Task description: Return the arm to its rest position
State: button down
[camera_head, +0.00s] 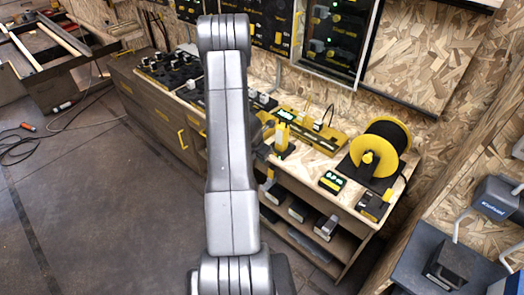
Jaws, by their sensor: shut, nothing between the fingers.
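My grey arm (230,150) rises from the bottom centre of the head view to a rounded joint (223,32) near the top. It stands in front of the workbench (318,172) and hides part of it. My gripper cannot be made out; the end of the arm is hidden behind the upright link or lost against the dark items beside it. No object is seen held.
Cables (22,150) lie on the left floor. The floor at lower left is mostly clear.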

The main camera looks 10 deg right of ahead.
jog(key=shift+w+d+r, duration=0.1)
jog(key=shift+d+r, duration=0.1)
jog(key=shift+r, duration=0.3)
jog(key=shift+f, duration=0.1)
notch_tip(320, 180, down, 9)
jog(key=a+b, duration=0.1)
jog(key=b, duration=0.6)
jog(key=shift+s, duration=0.45)
jog(key=shift+f, duration=0.1)
jog(key=shift+a, duration=0.1)
